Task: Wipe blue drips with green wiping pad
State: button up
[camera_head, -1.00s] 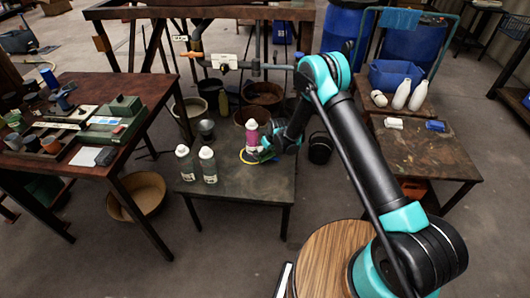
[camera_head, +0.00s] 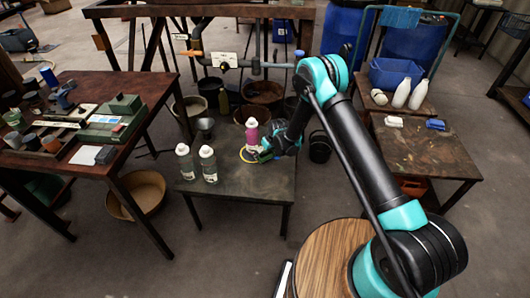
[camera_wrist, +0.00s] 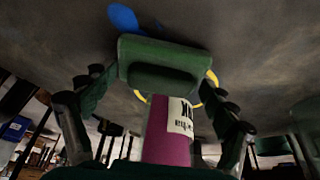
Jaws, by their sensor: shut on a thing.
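The green wiping pad (camera_wrist: 160,65) is between my gripper's fingertips, at the low table's surface in the wrist view. In the head view, my gripper (camera_head: 266,153) is at the far right part of the low table (camera_head: 240,190), and the pad is hardly distinguishable. My gripper is shut on the pad. A blue drip (camera_wrist: 123,18) lies on the dark surface just beyond the pad, partly hidden by it. I cannot make out any drip in the head view.
A magenta bottle (camera_head: 252,134) stands close beside my gripper, with a yellow ring (camera_head: 247,157) around its base. Two pale bottles (camera_head: 185,162) (camera_head: 208,163) stand to the left. The front of the low table is clear. Buckets (camera_head: 262,93) stand behind it.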

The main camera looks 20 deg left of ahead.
aim_at(272, 154)
jog(key=shift+f, duration=0.35)
jog(key=shift+d, duration=0.15)
jog(key=shift+w+d+r, duration=0.1)
jog(key=shift+w+d, duration=0.15)
jog(key=shift+d, duration=0.6)
jog(key=shift+w+d+r, duration=0.1)
jog(key=shift+w+d, duration=0.1)
jog(key=shift+d, duration=0.65)
jog(key=shift+w+d+f, duration=0.1)
jog(key=shift+w+d, duration=0.15)
jog(key=shift+d, duration=0.7)
jog(key=shift+w+d+f, duration=0.1)
jog(key=shift+w+d, duration=0.1)
jog(key=shift+d, duration=0.75)
jog(key=shift+r, duration=0.1)
jog(key=shift+a, duration=0.1)
jog(key=shift+s+a, duration=0.3)
jog(key=shift+a, duration=0.9)
jog(key=shift+s+a, duration=0.35)
jog(key=shift+a, duration=0.9)
jog(key=shift+s+a, duration=0.3)
jog(key=shift+a, duration=0.9)
